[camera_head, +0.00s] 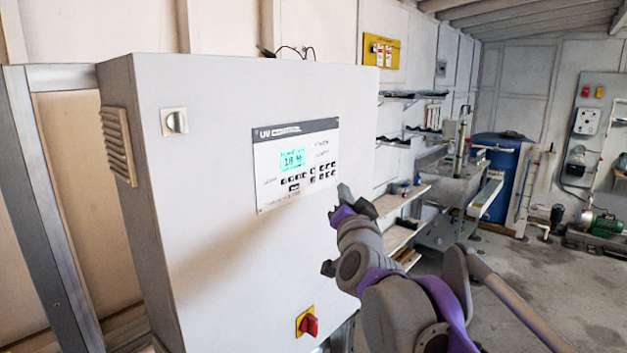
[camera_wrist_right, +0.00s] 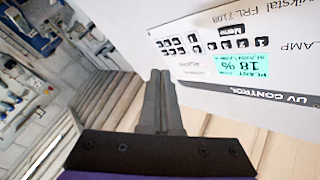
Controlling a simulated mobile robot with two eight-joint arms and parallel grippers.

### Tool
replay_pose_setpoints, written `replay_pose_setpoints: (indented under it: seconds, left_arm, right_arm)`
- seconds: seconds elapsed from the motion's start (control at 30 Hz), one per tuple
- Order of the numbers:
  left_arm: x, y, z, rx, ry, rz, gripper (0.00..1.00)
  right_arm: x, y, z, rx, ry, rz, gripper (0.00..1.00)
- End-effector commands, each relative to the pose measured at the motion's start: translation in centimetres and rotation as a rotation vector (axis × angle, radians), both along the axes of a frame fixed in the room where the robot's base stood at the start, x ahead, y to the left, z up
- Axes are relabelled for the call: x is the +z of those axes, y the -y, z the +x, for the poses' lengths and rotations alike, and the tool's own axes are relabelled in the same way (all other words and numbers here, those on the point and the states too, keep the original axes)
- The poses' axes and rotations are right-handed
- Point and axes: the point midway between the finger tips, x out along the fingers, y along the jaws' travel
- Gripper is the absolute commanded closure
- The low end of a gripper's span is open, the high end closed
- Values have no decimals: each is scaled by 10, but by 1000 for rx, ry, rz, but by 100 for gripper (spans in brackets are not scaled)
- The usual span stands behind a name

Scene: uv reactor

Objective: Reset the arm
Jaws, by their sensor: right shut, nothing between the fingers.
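My right arm comes in from the lower right in the head view. Its gripper (camera_head: 357,204) is in front of the right part of the UV control cabinet (camera_head: 222,250), just right of and below the control panel (camera_head: 297,160). In the right wrist view the fingers (camera_wrist_right: 161,85) are together and empty, with the panel's lit display (camera_wrist_right: 239,63) and buttons to their right. The display reads 18 %. I cannot tell from these views whether the fingertips touch the cabinet. My left gripper is out of view.
A red rotary switch (camera_head: 309,325) on a yellow plate is low on the cabinet, and a grey knob (camera_head: 175,121) is at its upper left. Shelves (camera_head: 402,228) and a workbench (camera_head: 455,188) stand behind to the right. Open floor (camera_head: 530,285) lies at the right.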

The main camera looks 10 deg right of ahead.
Motion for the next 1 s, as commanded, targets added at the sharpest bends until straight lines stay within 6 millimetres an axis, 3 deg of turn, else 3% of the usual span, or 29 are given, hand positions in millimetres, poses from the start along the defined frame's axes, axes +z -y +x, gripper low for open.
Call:
replay_pose_setpoints:
  seconds: [0.37, 0.47, 0.57, 0.67, 0.8, 1.0]
  left_arm:
    - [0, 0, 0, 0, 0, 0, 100]
    - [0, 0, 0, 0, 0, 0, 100]
    - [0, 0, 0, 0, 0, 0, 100]
    - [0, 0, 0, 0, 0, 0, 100]
    - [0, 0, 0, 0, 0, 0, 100]
    - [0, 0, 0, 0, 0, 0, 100]
  right_arm:
    - [-1, 0, 0, 1, -3, -2, 100]
    - [-15, -5, -6, 28, -40, -22, 100]
    - [-54, -16, -22, 93, -141, -81, 100]
    - [-116, -28, -53, 176, -293, -164, 100]
    - [-209, -37, -109, 277, -525, -280, 100]
    - [-330, -29, -203, 367, -847, -415, 100]
